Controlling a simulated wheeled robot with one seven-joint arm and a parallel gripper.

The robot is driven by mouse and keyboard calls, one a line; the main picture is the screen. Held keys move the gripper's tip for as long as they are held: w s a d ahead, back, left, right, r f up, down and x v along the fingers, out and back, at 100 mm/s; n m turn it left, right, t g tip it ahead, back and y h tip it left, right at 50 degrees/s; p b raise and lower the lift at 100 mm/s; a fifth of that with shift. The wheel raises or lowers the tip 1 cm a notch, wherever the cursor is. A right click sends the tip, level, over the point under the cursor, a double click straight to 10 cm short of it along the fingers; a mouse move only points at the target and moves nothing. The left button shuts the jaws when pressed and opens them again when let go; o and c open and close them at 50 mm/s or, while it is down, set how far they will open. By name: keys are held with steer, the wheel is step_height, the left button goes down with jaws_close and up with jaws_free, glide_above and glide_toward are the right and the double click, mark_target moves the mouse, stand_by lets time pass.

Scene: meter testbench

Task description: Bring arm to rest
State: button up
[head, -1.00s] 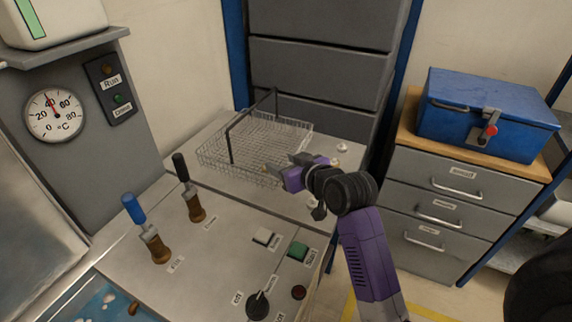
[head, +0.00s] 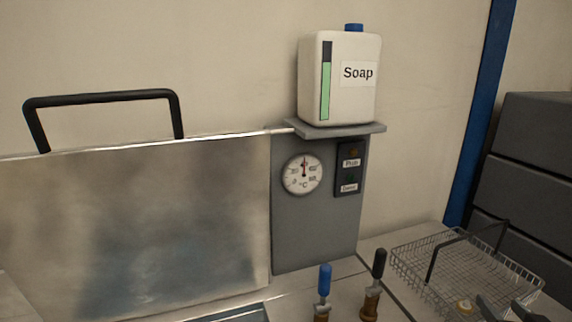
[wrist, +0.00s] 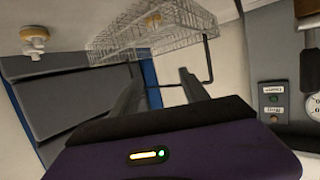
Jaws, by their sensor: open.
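In the head view, dark parts of my gripper (head: 497,308) show at the lower right edge, in front of the wire basket (head: 408,262). The rest of my arm is out of that view. I cannot tell whether the fingers touch the basket.
A soap canister (head: 340,85) stands on a grey shelf above a dial thermometer (head: 302,174) and a switch panel (head: 348,168). A blue-handled lever (head: 324,281) and a black-handled lever (head: 378,266) rise from the bench. A metal lid (head: 130,230) stands raised at left. Grey drawers (head: 535,145) stand at right.

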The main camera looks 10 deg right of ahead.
steer(key=s+a+f+n+t, duration=0.1)
steer(key=s+a+t, duration=0.1)
steer(key=s+a, duration=0.6)
steer(key=s+a+n+t, duration=0.1)
steer(key=s+a+t, duration=0.15)
steer(key=a, duration=0.95)
steer(key=s+a+f+n+g+y, duration=0.2)
steer(key=s+a+f+n+y, duration=0.2)
steer(key=s+a+y, duration=0.3)
steer(key=s+a+f, duration=0.1)
steer(key=s+a, duration=0.3)
steer(key=s, duration=0.4)
steer(key=shift+a, duration=0.35)
